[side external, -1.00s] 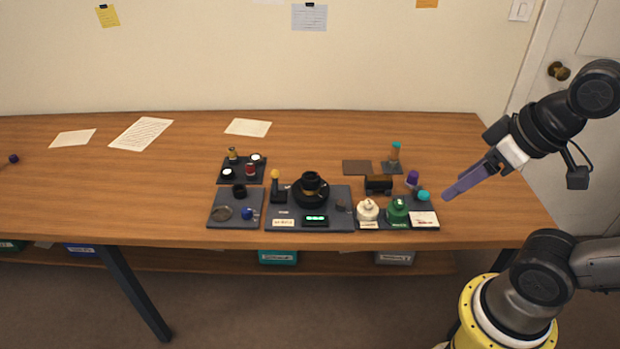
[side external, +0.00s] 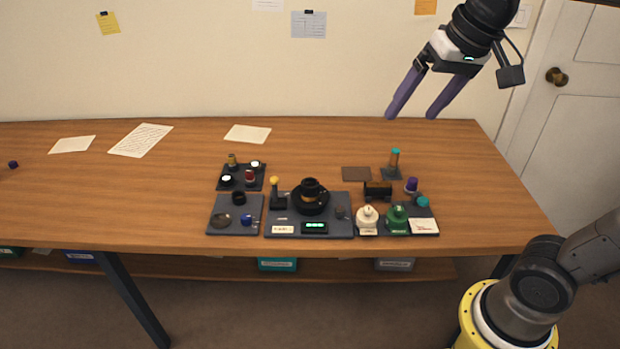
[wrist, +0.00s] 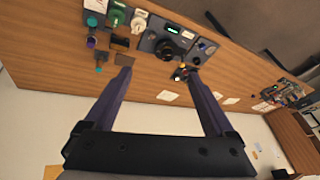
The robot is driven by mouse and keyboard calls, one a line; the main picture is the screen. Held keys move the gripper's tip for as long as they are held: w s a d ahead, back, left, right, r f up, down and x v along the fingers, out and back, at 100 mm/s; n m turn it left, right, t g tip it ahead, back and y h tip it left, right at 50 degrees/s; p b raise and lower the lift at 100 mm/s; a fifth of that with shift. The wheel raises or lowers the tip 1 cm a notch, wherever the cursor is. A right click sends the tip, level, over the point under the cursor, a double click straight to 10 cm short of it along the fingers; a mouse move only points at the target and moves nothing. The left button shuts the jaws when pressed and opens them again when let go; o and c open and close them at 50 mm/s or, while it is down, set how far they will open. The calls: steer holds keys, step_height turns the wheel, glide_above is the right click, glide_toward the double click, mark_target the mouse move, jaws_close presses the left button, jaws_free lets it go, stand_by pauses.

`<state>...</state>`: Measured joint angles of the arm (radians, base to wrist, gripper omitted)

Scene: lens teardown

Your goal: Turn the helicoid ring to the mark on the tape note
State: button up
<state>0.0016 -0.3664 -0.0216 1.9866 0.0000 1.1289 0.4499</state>
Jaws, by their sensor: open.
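The black lens assembly with its ring (side external: 311,197) stands upright on the dark centre mat (side external: 340,229), with a copper-coloured band partly visible. It also shows in the wrist view (wrist: 167,50). A white label (side external: 283,229) and a small box with a lit green display (side external: 315,227) sit at the mat's front; their text is too small to read. A yellow-topped black post (side external: 275,190) stands left of the lens. My gripper (side external: 410,115) is open and empty, high above the back right of the table, well apart from the lens. I cannot make out a mark on the ring.
Two dark trays with small parts are left. The back tabletop is mostly clear.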

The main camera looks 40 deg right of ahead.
steer(key=w+m+g, duration=0.1)
steer(key=w+m, duration=0.1)
steer(key=w, duration=0.8)
steer(key=g, duration=0.4)
glide_above(310, 182)
step_height(310, 182, down, 15)
steer(key=shift+m, duration=0.4)
step_height(310, 182, down, 14)
steer(key=shift+r, duration=0.1)
steer(key=c, duration=1.4)
